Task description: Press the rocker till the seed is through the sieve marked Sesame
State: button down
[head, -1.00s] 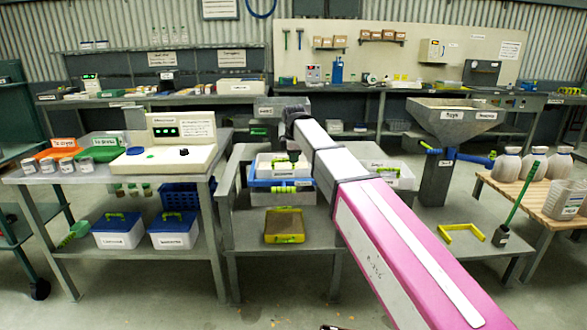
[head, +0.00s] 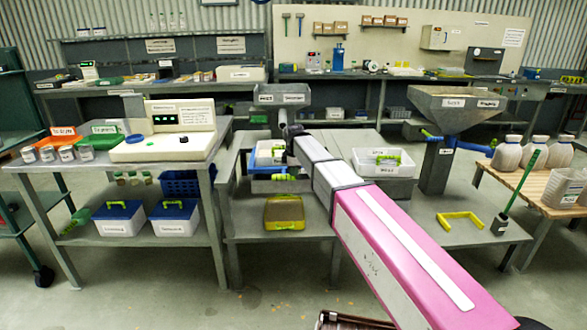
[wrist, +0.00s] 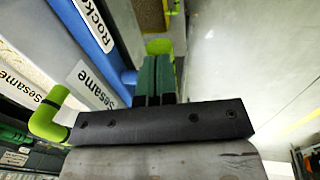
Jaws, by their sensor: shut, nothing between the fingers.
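The sieve marked Sesame shows in the wrist view as a pale box (wrist: 55,48) with a white label and a lime handle (wrist: 47,118). Beside it runs a blue bar (wrist: 90,18) whose partly cut-off label begins "Rock". My gripper (wrist: 157,62) has its dark green fingers together and empty, to the right of the Sesame label and blue bar; contact cannot be told. In the head view, the white and blue unit (head: 264,157) stands on the middle bench, partly hidden by my arm.
A yellow-rimmed tray (head: 284,212) lies on the shelf below. A grey hopper (head: 455,110) is farther right.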

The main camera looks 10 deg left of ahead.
jog(key=shift+s+d+f, duration=0.1)
jog(key=shift+s+f, duration=0.05)
jog(key=shift+f, duration=1.25)
jog(key=shift+s+f, duration=0.15)
jog(key=shift+f, duration=1.25)
jog(key=s+d+r, duration=0.1)
jog(key=s+r, duration=0.3)
jog(key=r, duration=1)
jog(key=shift+s+r, duration=0.15)
jog(key=shift+r, duration=0.15)
jog(key=shift+d, duration=0.1)
jog(key=s+d+f+m, duration=0.25)
jog(key=d+f, duration=0.25)
jog(key=d, duration=0.3)
jog(key=s+d+f+m+g, duration=0.1)
jog(key=d+f+m, duration=0.3)
jog(key=d+f, duration=0.3)
jog(key=s+d+f+m, duration=0.1)
jog(key=d+f+m, duration=0.3)
jog(key=d, duration=0.5)
jog(key=s+d+f+m, duration=0.5)
jog(key=s+d+f, duration=0.1)
jog(key=d, duration=0.3)
jog(key=s+d+f+m+g, duration=0.1)
jog(key=s+d+f+m, duration=0.4)
jog(key=s+d, duration=0.2)
jog(key=shift+s+d+f+m+h, duration=0.3)
jog(key=shift+d+f+m, duration=0.1)
jog(key=shift+d, duration=0.85)
